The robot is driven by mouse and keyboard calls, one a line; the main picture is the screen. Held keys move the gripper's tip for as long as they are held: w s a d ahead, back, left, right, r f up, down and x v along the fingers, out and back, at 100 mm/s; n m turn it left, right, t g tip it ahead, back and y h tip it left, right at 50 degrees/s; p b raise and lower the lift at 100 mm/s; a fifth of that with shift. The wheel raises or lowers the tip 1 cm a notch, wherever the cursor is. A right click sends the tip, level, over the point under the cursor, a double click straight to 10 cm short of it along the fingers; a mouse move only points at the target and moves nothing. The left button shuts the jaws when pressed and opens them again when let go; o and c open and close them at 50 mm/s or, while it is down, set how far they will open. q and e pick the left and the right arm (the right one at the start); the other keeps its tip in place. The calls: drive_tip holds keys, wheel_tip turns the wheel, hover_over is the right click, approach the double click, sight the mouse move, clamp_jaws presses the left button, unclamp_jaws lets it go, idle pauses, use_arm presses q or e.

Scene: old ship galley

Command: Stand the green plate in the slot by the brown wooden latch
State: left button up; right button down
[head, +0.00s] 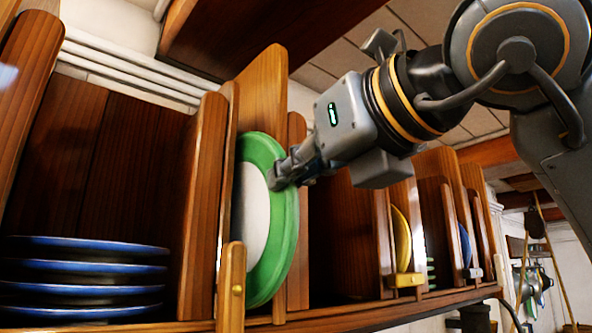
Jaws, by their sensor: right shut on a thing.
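The green plate (283,245), with a wide green rim and a white middle, stands upright on edge in a slot of the wooden rack. My right gripper (284,178) is shut on the upper right part of the plate's rim. Whether the plate's bottom edge touches the shelf is hard to tell. My left gripper is not in view.
A stack of several blue-rimmed plates (80,275) lies in the left compartment. A yellow plate (401,240) stands behind a yellow latch (404,280) further right, and a blue plate (465,245) beyond it. Tall wooden dividers (203,200) stand close on both sides of the green plate.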

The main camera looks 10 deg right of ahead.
sight(262, 194)
drive_tip(key=shift+a+r+p+x, duration=0.15)
drive_tip(key=shift+p+x, duration=0.15)
drive_tip(key=shift+x, duration=1.4)
drive_tip(key=shift+a+r+p+x, duration=0.15)
drive_tip(key=shift+p+x, duration=0.15)
drive_tip(key=shift+x, duration=1.4)
drive_tip(key=shift+s+f, duration=0.15)
drive_tip(key=shift+f+b, duration=0.35)
drive_tip(key=shift+b, duration=0.25)
drive_tip(key=shift+f, duration=0.15)
drive_tip(key=c, duration=1.4)
unclamp_jaws()
drive_tip(key=shift+d, duration=0.1)
drive_tip(key=o, duration=0.3)
drive_tip(key=shift+f, duration=0.1)
